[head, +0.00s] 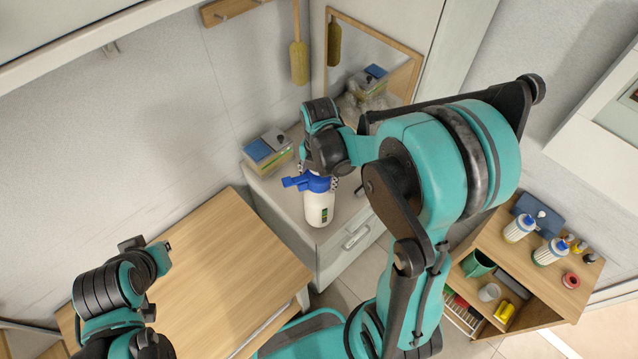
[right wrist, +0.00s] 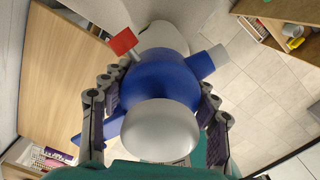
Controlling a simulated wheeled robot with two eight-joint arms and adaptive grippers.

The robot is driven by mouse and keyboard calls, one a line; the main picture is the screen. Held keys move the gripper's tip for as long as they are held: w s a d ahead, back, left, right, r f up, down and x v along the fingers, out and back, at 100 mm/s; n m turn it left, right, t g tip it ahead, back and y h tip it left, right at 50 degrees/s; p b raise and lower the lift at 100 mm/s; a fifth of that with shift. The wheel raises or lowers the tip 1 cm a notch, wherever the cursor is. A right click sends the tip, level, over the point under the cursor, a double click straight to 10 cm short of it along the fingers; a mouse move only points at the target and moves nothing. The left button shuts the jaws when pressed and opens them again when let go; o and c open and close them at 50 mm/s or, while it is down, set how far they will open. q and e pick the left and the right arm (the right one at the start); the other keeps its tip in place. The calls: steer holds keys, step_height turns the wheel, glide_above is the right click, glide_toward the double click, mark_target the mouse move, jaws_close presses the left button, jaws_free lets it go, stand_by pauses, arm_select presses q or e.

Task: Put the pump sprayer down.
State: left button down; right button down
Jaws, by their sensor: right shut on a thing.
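My right gripper (head: 322,178) is shut around the blue head from above. In the right wrist view the sprayer's blue head (right wrist: 165,82), pale knob and red tab show between the fingers (right wrist: 158,100). My left arm (head: 105,287) is at the lower left over the wooden table; its fingers are not clear.
The wooden table (head: 215,262) is bare. A wooden shelf unit (head: 528,275) at right holds bottles and cups.

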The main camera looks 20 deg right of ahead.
step_height(320, 180, down, 2)
steer(key=shift+w+f, duration=0.1)
steer(key=shift+c, duration=2.2)
jaws_free()
